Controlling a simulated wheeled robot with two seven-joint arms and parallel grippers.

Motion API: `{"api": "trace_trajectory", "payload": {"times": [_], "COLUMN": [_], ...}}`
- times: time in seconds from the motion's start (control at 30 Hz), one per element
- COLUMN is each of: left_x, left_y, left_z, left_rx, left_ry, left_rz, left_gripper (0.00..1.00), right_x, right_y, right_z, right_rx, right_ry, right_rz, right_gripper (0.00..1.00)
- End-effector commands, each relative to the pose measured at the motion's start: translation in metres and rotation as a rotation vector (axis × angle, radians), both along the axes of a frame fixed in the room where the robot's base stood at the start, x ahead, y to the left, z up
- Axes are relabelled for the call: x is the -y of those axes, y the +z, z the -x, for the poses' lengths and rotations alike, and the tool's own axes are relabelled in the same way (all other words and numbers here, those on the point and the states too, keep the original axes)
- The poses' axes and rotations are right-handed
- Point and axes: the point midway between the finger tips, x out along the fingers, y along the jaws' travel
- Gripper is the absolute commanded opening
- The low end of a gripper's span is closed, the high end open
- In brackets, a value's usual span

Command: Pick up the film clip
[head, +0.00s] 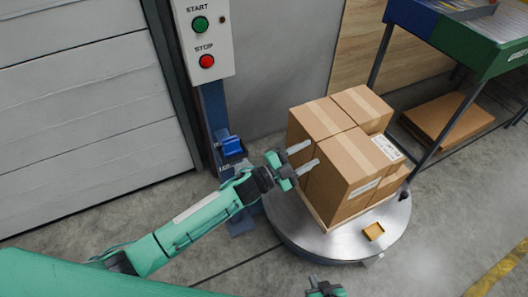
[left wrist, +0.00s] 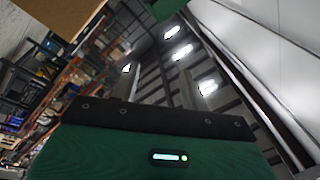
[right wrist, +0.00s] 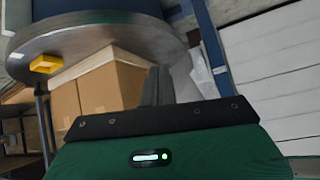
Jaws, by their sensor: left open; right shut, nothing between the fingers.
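A small yellow-orange block (head: 374,231), which may be the film clip, lies flat on the front right of the round grey turntable (head: 300,243). It also shows in the right wrist view (right wrist: 45,63), at the turntable's rim. My left gripper (head: 303,158) is open and empty, its fingers pointing at the left side of the stacked cartons; I cannot tell whether they touch. Its fingers do not show in the left wrist view. My right gripper (right wrist: 157,86) is shut and empty. In the head view only part of it shows at the bottom edge, below the turntable.
Brown cartons (head: 348,165) stand on the turntable behind the yellow-orange block. A blue post carries a START/STOP box (head: 204,40) and a blue piece on a bracket (head: 232,146). A green and blue table (head: 460,40) stands at the back right.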

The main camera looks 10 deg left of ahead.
Motion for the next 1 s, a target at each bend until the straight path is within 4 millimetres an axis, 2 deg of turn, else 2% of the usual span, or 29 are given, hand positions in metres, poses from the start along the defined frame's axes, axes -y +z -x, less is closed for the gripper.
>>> {"api": "trace_trajectory", "payload": {"times": [0.03,0.1,0.2,0.4,0.53,0.67,0.77,0.87,1.0], "left_x": [0.011,0.025,0.04,0.055,0.051,0.037,0.017,-0.008,-0.053], "left_y": [0.021,0.045,0.07,0.097,0.1,0.095,0.089,0.083,0.079], "left_z": [-0.001,0.005,0.017,0.045,0.061,0.071,0.074,0.07,0.059], "left_rx": [0.101,0.225,0.385,0.672,0.834,0.979,1.07,1.139,1.194], "left_ry": [-0.068,-0.161,-0.289,-0.54,-0.705,-0.875,-1.003,-1.125,-1.283], "left_rz": [-0.027,-0.067,-0.128,-0.283,-0.413,-0.574,-0.712,-0.865,-1.1], "left_gripper": [0.45,0.45,0.45,0.45,0.45,0.45,0.45,0.45,0.45], "right_x": [-0.002,-0.005,-0.009,-0.015,-0.019,-0.023,-0.025,-0.027,-0.029], "right_y": [0.002,0.01,0.02,0.042,0.056,0.072,0.085,0.097,0.115], "right_z": [-0.002,-0.005,-0.009,-0.015,-0.018,-0.02,-0.021,-0.022,-0.023], "right_rx": [0.014,0.031,0.054,0.102,0.133,0.164,0.19,0.214,0.249], "right_ry": [0.001,0.002,0.003,0.005,0.007,0.008,0.009,0.009,0.01], "right_rz": [-0.008,-0.018,-0.031,-0.059,-0.078,-0.099,-0.114,-0.13,-0.153], "right_gripper": [0.0,0.0,0.0,0.0,0.0,0.0,0.0,0.0,0.0]}}
